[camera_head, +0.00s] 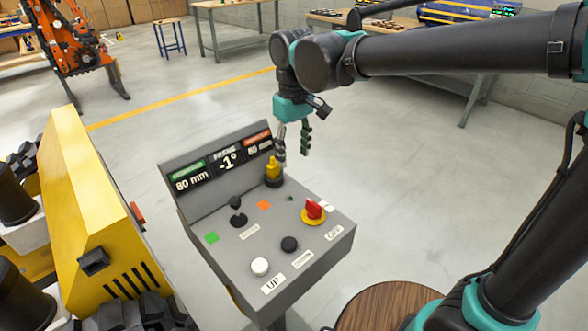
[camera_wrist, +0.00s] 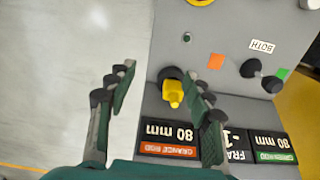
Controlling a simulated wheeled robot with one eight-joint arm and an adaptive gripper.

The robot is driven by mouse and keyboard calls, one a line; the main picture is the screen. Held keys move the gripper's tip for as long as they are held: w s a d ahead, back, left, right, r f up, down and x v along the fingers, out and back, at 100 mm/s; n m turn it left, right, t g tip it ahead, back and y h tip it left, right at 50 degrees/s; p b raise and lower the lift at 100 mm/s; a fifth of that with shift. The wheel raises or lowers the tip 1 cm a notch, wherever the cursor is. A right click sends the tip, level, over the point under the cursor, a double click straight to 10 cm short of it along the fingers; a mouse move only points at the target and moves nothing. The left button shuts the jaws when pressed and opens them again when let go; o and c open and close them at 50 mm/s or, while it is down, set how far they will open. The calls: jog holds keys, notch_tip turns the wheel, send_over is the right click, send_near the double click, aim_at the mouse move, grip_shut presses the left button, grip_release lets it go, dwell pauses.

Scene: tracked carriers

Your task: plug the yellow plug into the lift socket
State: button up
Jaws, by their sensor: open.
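A yellow plug (camera_head: 272,168) stands upright on a round black base (camera_head: 273,182) at the back right of the grey control panel (camera_head: 222,258). I cannot tell whether the base is a socket or part of the plug. The plug also shows in the wrist view (camera_wrist: 174,93), between the fingers in the picture and closer to the right one. My gripper (camera_head: 293,142) is open and empty, its fingers pointing down just above and beside the plug. No socket marked as the lift socket can be made out.
The panel has a black joystick (camera_head: 238,212), a red and yellow rotary switch (camera_head: 314,211), a white button (camera_head: 260,266), a black button (camera_head: 290,244) and a display (camera_head: 225,158). A yellow machine (camera_head: 95,220) stands left. Open floor lies behind the panel.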

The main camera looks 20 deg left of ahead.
jog(key=shift+w+d+f, duration=0.1)
jog(key=shift+w+f, duration=0.05)
jog(key=shift+f, duration=1.35)
jog(key=shift+w+d+f, duration=0.1)
jog(key=shift+w+f, duration=0.05)
jog(key=shift+f, duration=1.35)
jog(key=shift+s+a, duration=0.15)
jog(key=c, duration=0.3)
grip_shut()
jog(key=c, duration=0.8)
grip_release()
jog(key=o, duration=1.1)
